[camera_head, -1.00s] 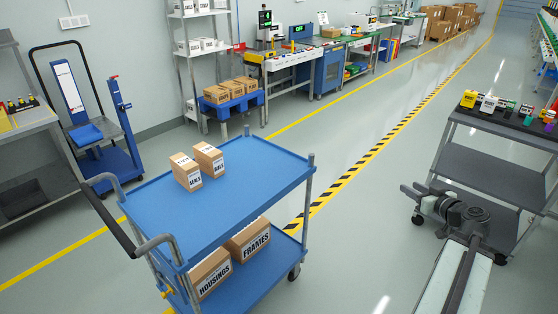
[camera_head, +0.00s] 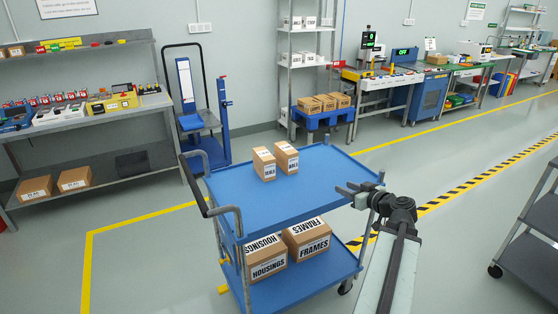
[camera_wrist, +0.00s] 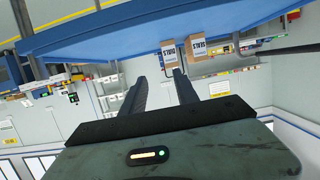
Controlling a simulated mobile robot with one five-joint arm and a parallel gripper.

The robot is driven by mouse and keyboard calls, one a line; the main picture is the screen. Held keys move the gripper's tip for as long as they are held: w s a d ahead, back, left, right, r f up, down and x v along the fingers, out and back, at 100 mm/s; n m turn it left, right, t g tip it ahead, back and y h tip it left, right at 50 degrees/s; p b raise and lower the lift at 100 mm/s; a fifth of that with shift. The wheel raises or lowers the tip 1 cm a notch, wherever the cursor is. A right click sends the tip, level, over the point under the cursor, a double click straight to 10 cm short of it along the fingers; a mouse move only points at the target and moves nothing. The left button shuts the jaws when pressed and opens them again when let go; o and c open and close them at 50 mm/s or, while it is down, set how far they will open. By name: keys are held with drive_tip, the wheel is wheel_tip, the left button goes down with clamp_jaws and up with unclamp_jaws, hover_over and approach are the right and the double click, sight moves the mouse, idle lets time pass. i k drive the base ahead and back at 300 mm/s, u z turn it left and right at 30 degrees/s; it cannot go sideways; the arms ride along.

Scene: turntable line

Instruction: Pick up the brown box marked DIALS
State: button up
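Two small brown boxes stand close together on the blue top shelf of a cart (camera_head: 230,195). The right one appears to be the DIALS box (camera_head: 287,158); its small lettering is hard to read in the head view. The left one is the SEALS box (camera_head: 264,165). In the wrist view, which is turned over, the DIALS box (camera_wrist: 170,52) is on the left and the SEALS box (camera_wrist: 200,48) on the right. My gripper (camera_head: 345,189) is open and empty, at the cart's right edge, apart from both boxes. Its two fingers (camera_wrist: 160,76) show spread in the wrist view.
Larger HOUSINGS (camera_head: 266,258) and FRAMES (camera_head: 307,240) boxes sit on the cart's lower shelf. A corner post (camera_head: 381,178) rises near my gripper. A grey cart (camera_head: 535,230) stands at the right. The top shelf around the boxes is clear.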

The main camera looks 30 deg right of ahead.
sight(287, 157)
drive_tip(key=z, duration=0.05)
drive_tip(key=i, duration=1)
drive_tip(key=u, duration=0.05)
